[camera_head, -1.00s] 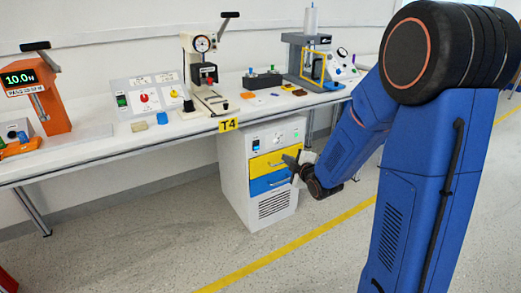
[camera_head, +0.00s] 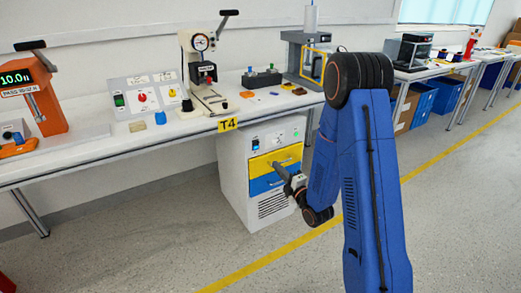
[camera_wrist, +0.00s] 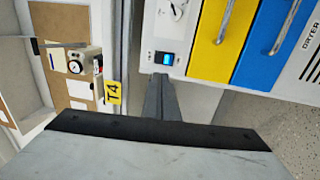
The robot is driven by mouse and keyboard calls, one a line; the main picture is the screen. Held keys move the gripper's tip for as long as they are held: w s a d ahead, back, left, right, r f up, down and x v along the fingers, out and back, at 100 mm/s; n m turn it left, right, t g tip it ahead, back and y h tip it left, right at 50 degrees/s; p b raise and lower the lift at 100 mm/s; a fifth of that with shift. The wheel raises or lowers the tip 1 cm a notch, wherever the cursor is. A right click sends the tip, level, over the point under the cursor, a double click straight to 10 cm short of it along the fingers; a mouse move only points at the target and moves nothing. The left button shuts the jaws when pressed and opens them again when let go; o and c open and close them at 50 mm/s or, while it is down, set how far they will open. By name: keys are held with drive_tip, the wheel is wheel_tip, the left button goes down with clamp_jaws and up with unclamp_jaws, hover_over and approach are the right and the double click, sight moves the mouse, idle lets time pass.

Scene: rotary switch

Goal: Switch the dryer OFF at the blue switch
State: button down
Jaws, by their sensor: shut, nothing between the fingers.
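The dryer (camera_head: 233,185) is a white cabinet under the bench; its lettering shows in the wrist view (camera_wrist: 313,32). A small switch with a lit blue face (camera_wrist: 164,58) sits in a dark frame on its white upper panel. It also shows in the head view (camera_head: 255,144), left of a round dial (camera_head: 279,140). My gripper (camera_head: 276,167) is in front of the drawers in the head view. In the wrist view its fingers (camera_wrist: 160,78) are shut together and empty, with their tips just below the switch. I cannot tell whether they touch the panel.
Below the panel are a yellow drawer (camera_head: 262,164) and a blue drawer (camera_head: 259,186) with protruding handles. The bench edge with the T4 label (camera_head: 228,124) overhangs the cabinet. The floor (camera_head: 150,240) in front is clear.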

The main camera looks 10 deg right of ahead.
sight(257, 144)
idle(0.4)
drive_tip(key=x, duration=1.4)
